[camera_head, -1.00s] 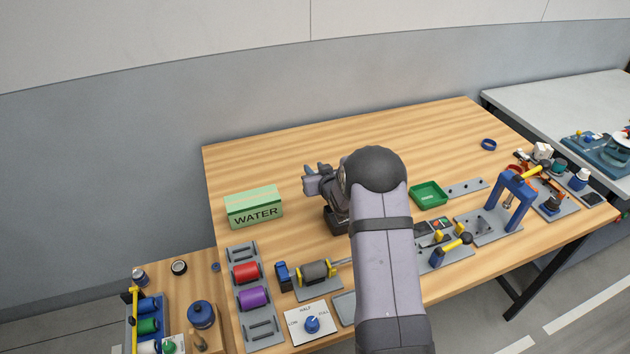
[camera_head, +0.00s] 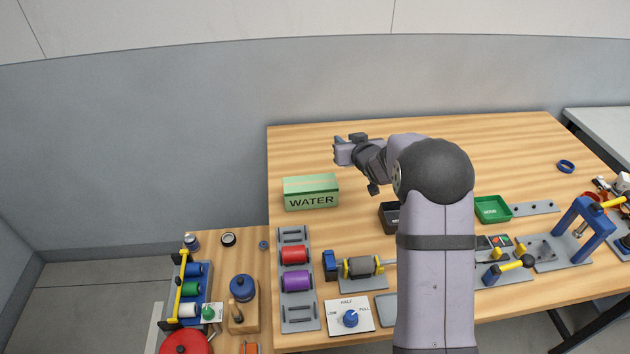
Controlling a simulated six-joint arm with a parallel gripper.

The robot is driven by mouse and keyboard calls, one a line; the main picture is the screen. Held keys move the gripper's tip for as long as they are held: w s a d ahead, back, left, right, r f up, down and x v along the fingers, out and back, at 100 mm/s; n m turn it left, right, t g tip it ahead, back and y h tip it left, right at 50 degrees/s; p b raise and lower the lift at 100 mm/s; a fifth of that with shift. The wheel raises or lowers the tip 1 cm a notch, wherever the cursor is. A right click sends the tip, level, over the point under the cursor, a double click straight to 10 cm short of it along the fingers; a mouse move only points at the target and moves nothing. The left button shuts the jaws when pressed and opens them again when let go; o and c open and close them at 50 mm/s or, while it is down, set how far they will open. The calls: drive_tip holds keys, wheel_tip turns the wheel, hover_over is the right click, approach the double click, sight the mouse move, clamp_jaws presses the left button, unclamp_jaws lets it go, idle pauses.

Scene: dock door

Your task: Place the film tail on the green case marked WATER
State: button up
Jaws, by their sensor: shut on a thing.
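The green case marked WATER (camera_head: 312,194) stands upright on the wooden table at the left, its lettered face towards me and its light green top clear. My gripper (camera_head: 341,151) is above the table, behind and to the right of the case in the picture, pointing left and apart from it. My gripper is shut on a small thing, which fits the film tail. It is mostly hidden by the jaws and too small to make out clearly.
A rack with a red roll (camera_head: 293,254) and a purple roll (camera_head: 295,281) lies in front of the case. A dark box (camera_head: 389,214) and a green tray (camera_head: 493,209) stand to the right. The back left of the table is clear.

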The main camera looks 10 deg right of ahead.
drive_tip(key=a+r+n+y, duration=0.3)
drive_tip(key=a+r+y, duration=0.1)
drive_tip(key=a, duration=0.8)
drive_tip(key=shift+r+g, duration=0.4)
drive_tip(key=shift+r, duration=0.1)
drive_tip(key=shift+s, duration=0.15)
drive_tip(key=shift+f, duration=0.15)
drive_tip(key=shift+f+b, duration=0.35)
drive_tip(key=shift+f, duration=4.55)
drive_tip(key=shift+f, duration=0.1)
